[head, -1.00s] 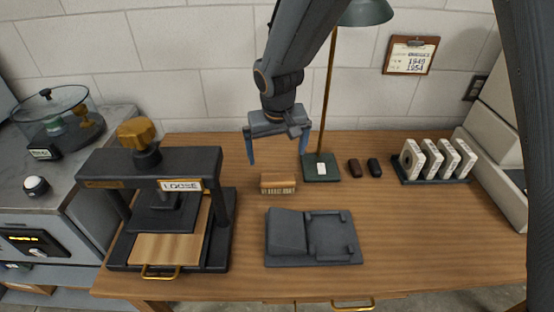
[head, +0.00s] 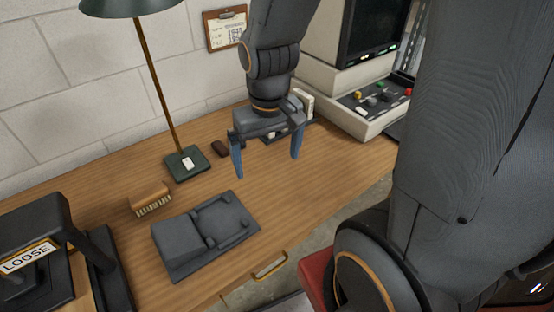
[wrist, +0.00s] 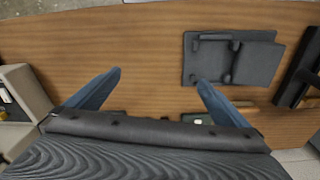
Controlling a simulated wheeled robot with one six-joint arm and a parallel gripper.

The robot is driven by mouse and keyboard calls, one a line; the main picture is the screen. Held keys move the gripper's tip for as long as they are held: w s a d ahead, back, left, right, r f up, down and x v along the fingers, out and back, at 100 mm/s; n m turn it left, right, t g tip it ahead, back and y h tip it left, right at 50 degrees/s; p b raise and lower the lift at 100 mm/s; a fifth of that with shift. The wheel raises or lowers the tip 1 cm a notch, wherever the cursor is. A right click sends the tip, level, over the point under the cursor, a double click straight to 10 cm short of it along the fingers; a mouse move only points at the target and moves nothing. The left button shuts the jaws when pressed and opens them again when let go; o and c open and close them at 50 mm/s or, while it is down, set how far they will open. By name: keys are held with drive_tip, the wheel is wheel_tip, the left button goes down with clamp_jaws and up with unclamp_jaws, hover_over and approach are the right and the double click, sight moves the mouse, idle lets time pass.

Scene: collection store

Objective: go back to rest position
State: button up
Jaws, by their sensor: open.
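My gripper (head: 266,163) is open, its two blue fingers pointing down above the wooden desk (head: 318,160). Nothing is between the fingers. In the wrist view the gripper (wrist: 158,90) shows both fingers spread apart over bare wood. In the head view it stands to the right of the lamp base and in front of the rack at the back. The gripper hides most of that rack.
A dark grey cradle (head: 228,221), a brush (head: 150,198), a lamp (head: 185,162) and a brown block (head: 220,149) are on the desk. A press (head: 103,265) stands left, a console (head: 372,104) at back right. A red-topped thing (head: 315,280) is below the desk's front edge.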

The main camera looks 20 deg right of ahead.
drive_tip(key=shift+s+d, duration=0.8)
drive_tip(key=shift+s, duration=0.2)
idle(0.6)
